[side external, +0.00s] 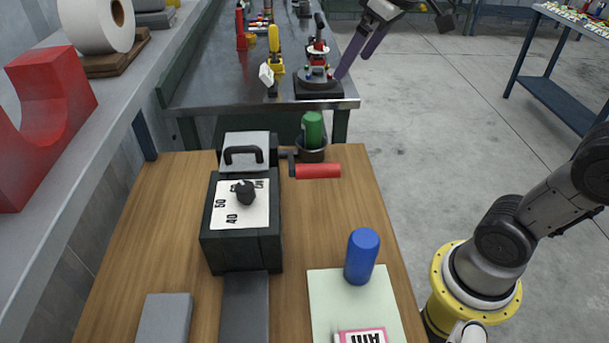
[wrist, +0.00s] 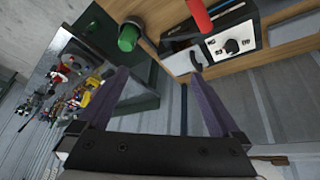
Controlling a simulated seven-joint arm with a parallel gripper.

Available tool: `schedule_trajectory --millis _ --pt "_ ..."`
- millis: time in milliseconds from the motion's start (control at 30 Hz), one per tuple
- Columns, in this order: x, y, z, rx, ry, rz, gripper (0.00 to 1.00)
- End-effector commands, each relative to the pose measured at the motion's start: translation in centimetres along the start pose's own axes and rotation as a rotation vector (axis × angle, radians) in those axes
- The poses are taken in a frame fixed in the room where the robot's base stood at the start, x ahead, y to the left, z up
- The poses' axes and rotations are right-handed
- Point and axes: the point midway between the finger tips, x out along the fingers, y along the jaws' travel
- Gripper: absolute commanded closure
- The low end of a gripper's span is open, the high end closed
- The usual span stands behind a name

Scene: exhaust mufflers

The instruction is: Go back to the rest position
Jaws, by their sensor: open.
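My gripper (side external: 362,50) is at the top of the side external view, raised beyond the wooden table's far right corner. In the wrist view its two purple fingers (wrist: 158,74) are spread apart with nothing between them. A dark machine with a dial (side external: 241,218) stands on the wooden table, with a red handle (side external: 318,171) at its right. A green cylinder (side external: 312,130) stands upright in a dark round holder (side external: 312,154). A blue cylinder (side external: 361,256) stands on a pale mat (side external: 325,295). The machine (wrist: 205,42) and green cylinder (wrist: 129,37) also show in the wrist view.
A metal bench (side external: 205,88) behind the table holds a small red-topped device on a dark base (side external: 319,90) and several tools. A shelf with a red block (side external: 45,120) runs along the left. A blue-legged table (side external: 550,95) stands at the right. Open floor lies between.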

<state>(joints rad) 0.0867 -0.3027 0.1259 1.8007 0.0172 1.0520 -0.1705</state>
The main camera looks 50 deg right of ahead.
Motion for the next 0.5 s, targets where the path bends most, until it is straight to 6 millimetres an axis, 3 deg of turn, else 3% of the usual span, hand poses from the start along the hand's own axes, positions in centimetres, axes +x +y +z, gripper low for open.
schedule_trajectory --millis 100,200,400,500 --pt "-1.9 -1.8 5.2 -0.006 0.045 -0.007 0.0" --pt "-2.1 -2.9 9.7 -0.001 0.069 -0.014 0.0" --pt "-0.1 -4.0 16.8 0.028 0.067 -0.022 0.0" --pt "1.2 -4.2 18.8 0.049 0.04 -0.023 0.0"
